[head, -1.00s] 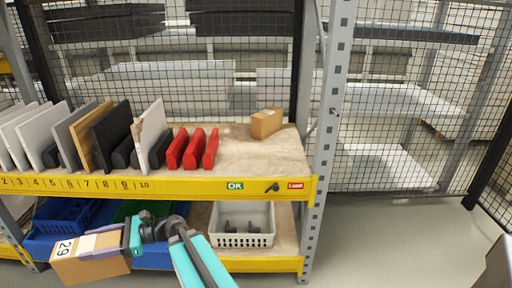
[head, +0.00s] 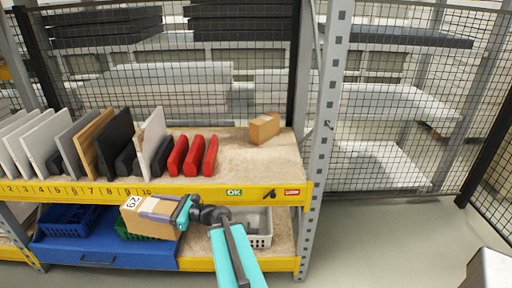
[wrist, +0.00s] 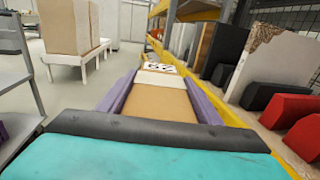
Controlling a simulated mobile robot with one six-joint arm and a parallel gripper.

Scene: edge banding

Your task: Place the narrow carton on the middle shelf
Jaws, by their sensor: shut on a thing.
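The narrow carton (head: 148,219), brown with a white label reading 29, is held by my gripper (head: 165,212) in front of the yellow shelf edge, just below the numbered strip. In the wrist view the carton (wrist: 158,103) lies between the purple fingers of my gripper (wrist: 160,95), which is shut on it. The middle shelf (head: 235,165) is a wooden board with a yellow front edge. Its right part is mostly bare, with another small brown carton (head: 264,127) standing near the back.
Several upright panels (head: 90,140) and red blocks (head: 193,156) fill the shelf's left and middle. Below are a blue drawer (head: 105,252), a blue basket (head: 68,220) and a grey crate (head: 262,225). A grey perforated post (head: 328,130) bounds the shelf on the right.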

